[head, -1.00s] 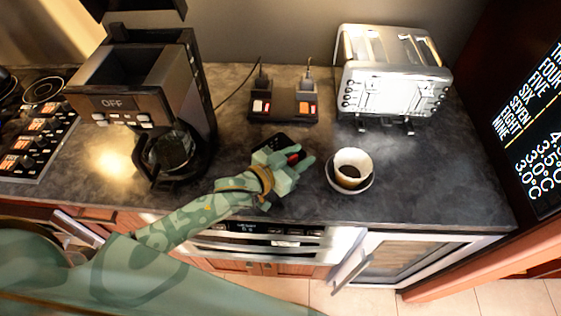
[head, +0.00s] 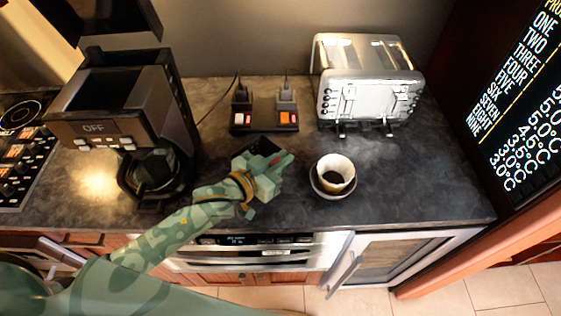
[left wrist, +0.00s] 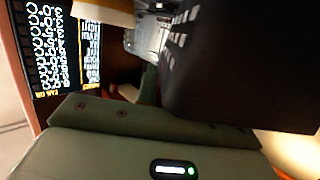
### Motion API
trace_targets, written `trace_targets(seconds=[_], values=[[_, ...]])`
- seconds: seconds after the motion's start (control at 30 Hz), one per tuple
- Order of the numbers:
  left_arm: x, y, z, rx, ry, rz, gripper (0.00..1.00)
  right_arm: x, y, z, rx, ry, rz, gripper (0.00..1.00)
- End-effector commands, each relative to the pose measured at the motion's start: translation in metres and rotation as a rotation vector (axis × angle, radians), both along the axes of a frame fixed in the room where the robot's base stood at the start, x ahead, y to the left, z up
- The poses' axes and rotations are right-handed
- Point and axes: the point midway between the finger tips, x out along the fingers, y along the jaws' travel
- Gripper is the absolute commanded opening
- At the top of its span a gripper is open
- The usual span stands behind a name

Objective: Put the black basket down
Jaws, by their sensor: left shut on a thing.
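My left gripper (head: 272,168) is over the middle of the dark counter, shut on the black basket (head: 258,146). In the head view only a small dark part of the basket shows beyond the green fingers. In the left wrist view the basket (left wrist: 245,70) is a large black shape with slots, close to the camera, and it covers much of the upper right. Whether its underside touches the counter (head: 420,180) I cannot tell. My right gripper is not in view.
A cup with a paper filter and dark contents (head: 335,172) stands just right of my gripper. A coffee maker (head: 125,110) is at left, a power strip (head: 264,116) behind, a toaster (head: 367,80) at back right. Bare counter lies right of the cup.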

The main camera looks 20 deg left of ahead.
Motion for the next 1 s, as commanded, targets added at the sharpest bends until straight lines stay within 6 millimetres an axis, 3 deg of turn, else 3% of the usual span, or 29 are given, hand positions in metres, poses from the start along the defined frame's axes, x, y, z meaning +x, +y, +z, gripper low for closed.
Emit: trace_targets(seconds=[0.03,0.17,0.3,0.53,0.67,0.8,0.87,1.0], values=[[-0.012,0.0,0.018,-0.002,-0.001,-0.002,0.0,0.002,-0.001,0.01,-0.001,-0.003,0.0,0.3],[-0.041,-0.001,0.053,-0.003,-0.002,-0.002,0.0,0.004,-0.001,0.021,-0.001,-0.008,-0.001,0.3],[-0.081,-0.002,0.065,-0.003,0.004,0.0,0.0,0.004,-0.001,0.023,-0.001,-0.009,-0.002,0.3],[-0.119,-0.003,0.081,-0.001,0.002,0.0,0.0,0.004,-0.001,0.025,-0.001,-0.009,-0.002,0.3],[-0.126,-0.003,0.084,-0.001,0.0,0.001,0.0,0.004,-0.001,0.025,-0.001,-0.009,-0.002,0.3],[-0.127,0.005,0.073,0.001,0.003,0.034,0.0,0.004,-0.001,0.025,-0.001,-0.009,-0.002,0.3],[-0.121,0.016,0.067,-0.001,0.002,0.081,0.0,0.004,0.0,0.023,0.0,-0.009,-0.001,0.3],[-0.088,0.047,0.059,-0.005,-0.005,0.243,0.0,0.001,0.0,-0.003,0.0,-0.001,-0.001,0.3]])
